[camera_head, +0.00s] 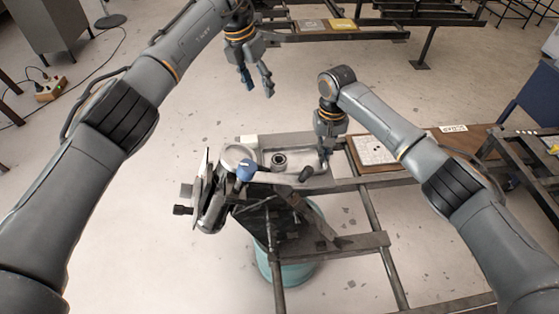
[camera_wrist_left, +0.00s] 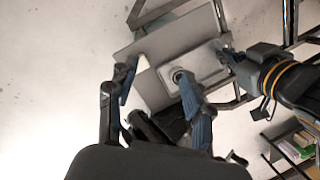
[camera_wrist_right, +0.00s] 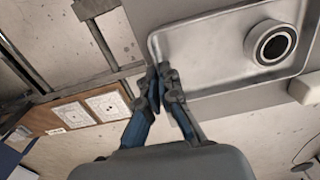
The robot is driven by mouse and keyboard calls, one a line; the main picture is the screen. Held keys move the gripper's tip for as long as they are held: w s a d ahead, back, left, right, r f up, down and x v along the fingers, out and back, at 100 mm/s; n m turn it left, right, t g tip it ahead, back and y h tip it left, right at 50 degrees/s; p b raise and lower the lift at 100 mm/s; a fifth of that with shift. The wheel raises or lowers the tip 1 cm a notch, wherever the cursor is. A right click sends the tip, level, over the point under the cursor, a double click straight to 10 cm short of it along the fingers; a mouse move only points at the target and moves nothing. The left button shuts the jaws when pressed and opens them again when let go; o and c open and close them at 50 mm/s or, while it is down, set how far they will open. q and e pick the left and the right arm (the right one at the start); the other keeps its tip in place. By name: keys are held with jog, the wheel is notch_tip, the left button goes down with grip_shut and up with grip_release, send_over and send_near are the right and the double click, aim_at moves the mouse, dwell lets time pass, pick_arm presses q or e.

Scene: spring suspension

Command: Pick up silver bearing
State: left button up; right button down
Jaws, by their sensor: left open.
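The silver bearing (camera_head: 279,159), a ring with a dark bore, stands in a shallow metal tray (camera_head: 314,181). It also shows in the right wrist view (camera_wrist_right: 291,36) and the left wrist view (camera_wrist_left: 177,74). My left gripper (camera_head: 257,86) is open and empty, above and behind the tray, apart from the bearing. Its spread fingers show in the left wrist view (camera_wrist_left: 155,85). My right gripper (camera_head: 325,158) is at the tray's right end, apart from the bearing. Its fingertips are together at the tray's rim in the right wrist view (camera_wrist_right: 159,76); I see nothing clearly between them.
A brown board with a white panel (camera_head: 370,150) is to the right. A teal drum (camera_head: 288,272) stands below the metal frame.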

pick_arm(q)
jog(key=r+m+t, duration=0.1)
jog(key=m, duration=0.5)
jog(key=m+y, duration=0.2)
jog(key=m, duration=2.4)
send_over(279, 159)
jog(key=s, duration=0.2)
jog(key=shift+t, duration=0.4)
notch_tip(279, 159, down, 12)
jog(key=shift+s+a+r, duration=0.1)
jog(key=shift+a+r, duration=0.05)
jog(key=x, duration=0.5)
jog(key=shift+w+f, duration=0.25)
jog(key=shift+f, duration=0.1)
